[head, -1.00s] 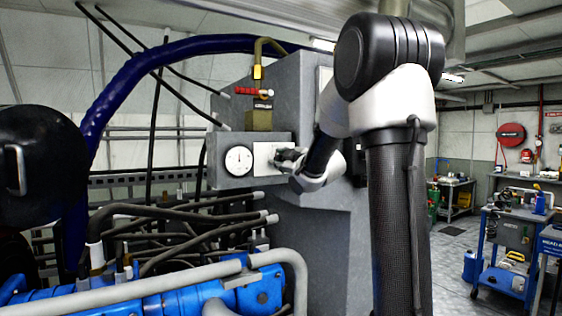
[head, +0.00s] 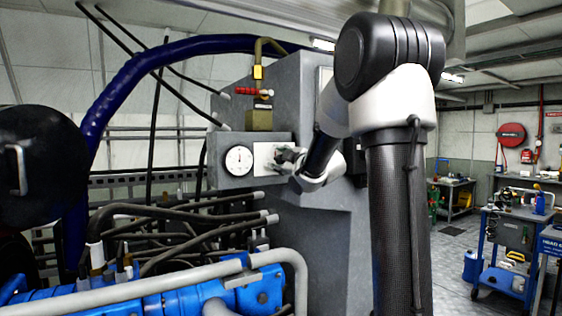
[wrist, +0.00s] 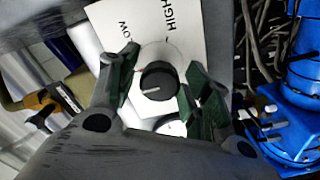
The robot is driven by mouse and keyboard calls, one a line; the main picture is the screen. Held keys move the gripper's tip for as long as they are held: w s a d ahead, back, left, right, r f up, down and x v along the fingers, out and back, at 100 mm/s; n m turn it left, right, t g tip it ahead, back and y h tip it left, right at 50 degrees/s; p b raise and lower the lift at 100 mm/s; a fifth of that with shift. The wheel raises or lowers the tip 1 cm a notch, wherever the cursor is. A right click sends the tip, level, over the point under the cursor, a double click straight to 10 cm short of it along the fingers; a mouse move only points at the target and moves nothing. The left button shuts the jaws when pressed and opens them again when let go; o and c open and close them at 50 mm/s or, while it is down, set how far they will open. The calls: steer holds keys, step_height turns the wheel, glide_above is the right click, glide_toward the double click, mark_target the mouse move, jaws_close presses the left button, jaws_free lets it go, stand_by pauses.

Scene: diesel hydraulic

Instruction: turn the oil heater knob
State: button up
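The oil heater knob (wrist: 158,81) is round and black with a pale pointer line, seen in the wrist view. The line points left and slightly down in that picture. The knob sits on a white plate (wrist: 188,45) printed LOW and HIGH; the plate also shows in the head view (head: 263,155). My gripper (wrist: 162,72) is open, with one green-padded finger on each side of the knob and a visible gap to it. In the head view my gripper (head: 285,158) is in front of the plate and hides the knob.
A round white gauge (head: 239,160) is left of the plate on the grey box. Black hoses (head: 180,225) and blue machinery with a grey pipe (head: 150,290) lie below. A thick blue hose (head: 120,95) arches at left. Open floor (head: 455,250) lies to the right.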

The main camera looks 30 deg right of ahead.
steer(key=shift+s, duration=0.15)
steer(key=s, duration=1.1)
steer(key=shift+s+d, duration=0.2)
steer(key=shift+s, duration=0.15)
